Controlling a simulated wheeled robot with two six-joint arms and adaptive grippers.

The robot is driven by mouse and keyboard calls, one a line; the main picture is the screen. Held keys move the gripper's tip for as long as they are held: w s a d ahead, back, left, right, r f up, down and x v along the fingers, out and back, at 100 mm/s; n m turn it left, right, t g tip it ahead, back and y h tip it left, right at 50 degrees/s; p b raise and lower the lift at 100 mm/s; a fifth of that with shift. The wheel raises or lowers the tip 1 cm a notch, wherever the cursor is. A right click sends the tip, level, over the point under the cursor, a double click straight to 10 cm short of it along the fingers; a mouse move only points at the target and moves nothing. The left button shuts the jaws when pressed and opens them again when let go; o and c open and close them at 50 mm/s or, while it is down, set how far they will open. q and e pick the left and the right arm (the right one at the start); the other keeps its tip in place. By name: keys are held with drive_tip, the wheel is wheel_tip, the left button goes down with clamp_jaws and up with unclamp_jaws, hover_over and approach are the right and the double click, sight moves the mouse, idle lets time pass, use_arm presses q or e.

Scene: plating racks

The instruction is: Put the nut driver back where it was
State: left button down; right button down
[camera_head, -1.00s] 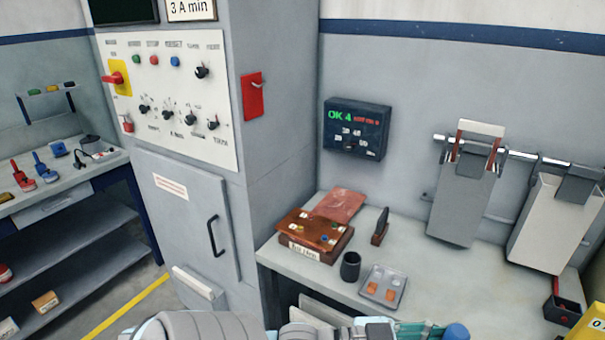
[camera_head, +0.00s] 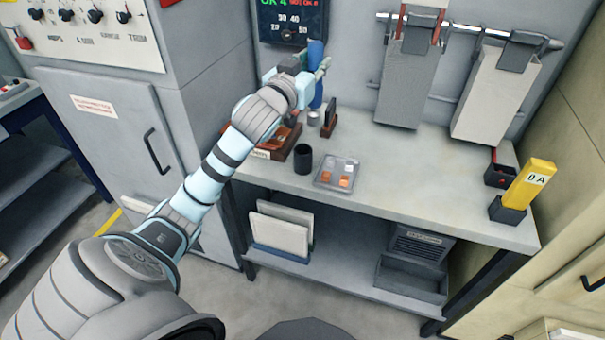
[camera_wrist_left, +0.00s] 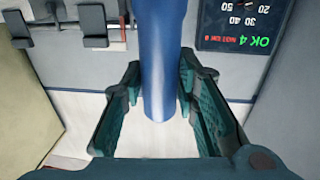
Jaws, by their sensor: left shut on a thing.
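The nut driver's blue handle (camera_head: 317,52) stands roughly upright in the head view, in front of the wall above the back of the bench. My left gripper (camera_head: 319,73) is shut on it, with blue showing above and below the fingers. In the left wrist view, the blue handle (camera_wrist_left: 158,50) passes between the two green-padded fingers of my left gripper (camera_wrist_left: 160,88). A short light grey piece (camera_head: 313,118) shows below the blue; I cannot tell whether it belongs to the driver or touches the bench. My right gripper is out of view.
The bench (camera_head: 420,175) carries a black cup (camera_head: 303,158), a tray with orange pieces (camera_head: 337,172), a small dark upright stand (camera_head: 330,118) and a brown box (camera_head: 285,140) partly behind my arm. Grey panels (camera_head: 408,80) hang from a rail. A yellow block (camera_head: 531,183) stands at right.

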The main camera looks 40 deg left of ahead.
use_arm(q)
drive_tip(key=a+f+y+b, duration=0.1)
drive_tip(key=f+b, duration=0.1)
drive_tip(key=f, duration=0.6)
drive_tip(key=a+f+n+b, duration=0.1)
drive_tip(key=a+f+b, duration=0.1)
drive_tip(key=f, duration=0.7)
drive_tip(key=shift+g+y+b, duration=0.3)
drive_tip(key=shift+y+b, duration=0.1)
drive_tip(key=shift+b, duration=0.05)
drive_tip(key=c, duration=1.2)
unclamp_jaws()
drive_tip(key=shift+c, duration=0.2)
